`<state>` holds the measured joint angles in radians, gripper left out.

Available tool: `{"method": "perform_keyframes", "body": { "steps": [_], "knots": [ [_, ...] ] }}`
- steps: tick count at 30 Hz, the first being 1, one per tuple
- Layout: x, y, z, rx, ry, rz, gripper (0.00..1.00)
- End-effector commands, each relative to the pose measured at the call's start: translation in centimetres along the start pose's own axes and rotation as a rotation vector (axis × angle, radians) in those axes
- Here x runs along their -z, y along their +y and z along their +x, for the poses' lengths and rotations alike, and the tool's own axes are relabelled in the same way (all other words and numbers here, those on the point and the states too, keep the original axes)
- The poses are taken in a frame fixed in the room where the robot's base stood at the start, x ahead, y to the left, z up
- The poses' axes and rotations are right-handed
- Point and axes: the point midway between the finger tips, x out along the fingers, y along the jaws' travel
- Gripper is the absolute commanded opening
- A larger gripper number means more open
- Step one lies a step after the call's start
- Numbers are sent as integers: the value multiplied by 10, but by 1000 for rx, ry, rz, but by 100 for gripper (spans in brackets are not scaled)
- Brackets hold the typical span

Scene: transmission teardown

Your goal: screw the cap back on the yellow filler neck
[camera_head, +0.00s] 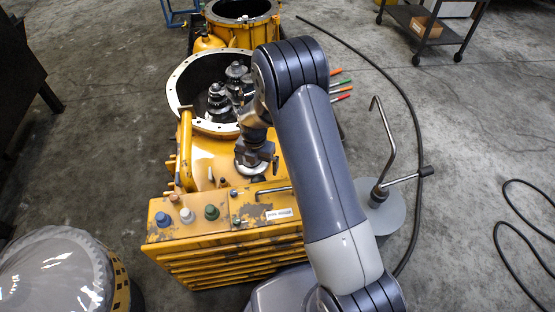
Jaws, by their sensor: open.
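The yellow transmission housing (212,165) stands in the middle, its round top open. A yellow upright tube (186,150) rises along its left side; I cannot tell for sure that it is the filler neck. My gripper (256,160) is open and points down over the housing's front part, to the right of that tube. Just under its jaws is a pale round piece (248,169), partly hidden by the gripper; I cannot tell whether it is the cap or whether the jaws touch it. Small blue (162,218), white (187,215) and green (211,212) knobs or caps sit on the front box.
Dark gears (218,102) stand inside the open housing. A bent metal rod (388,140) rises from a grey round base (382,212) at the right. A black cable (400,95) curves across the floor. A cart (428,22) stands at the back right.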

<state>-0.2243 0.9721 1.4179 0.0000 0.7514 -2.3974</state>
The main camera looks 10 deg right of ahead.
Motion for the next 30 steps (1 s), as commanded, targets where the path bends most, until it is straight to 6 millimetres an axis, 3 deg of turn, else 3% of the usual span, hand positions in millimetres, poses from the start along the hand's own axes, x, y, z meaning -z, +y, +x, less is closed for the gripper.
{"method": "perform_keyframes", "body": {
  "steps": [1, 15, 27, 30],
  "knots": [
    [0, 0, 12, 1, 1, 1, 100],
    [0, 0, 78, 0, 0, 0, 100],
    [0, 0, 84, 0, 0, 0, 100],
    [0, 0, 84, 0, 0, 0, 93]
  ]
}}
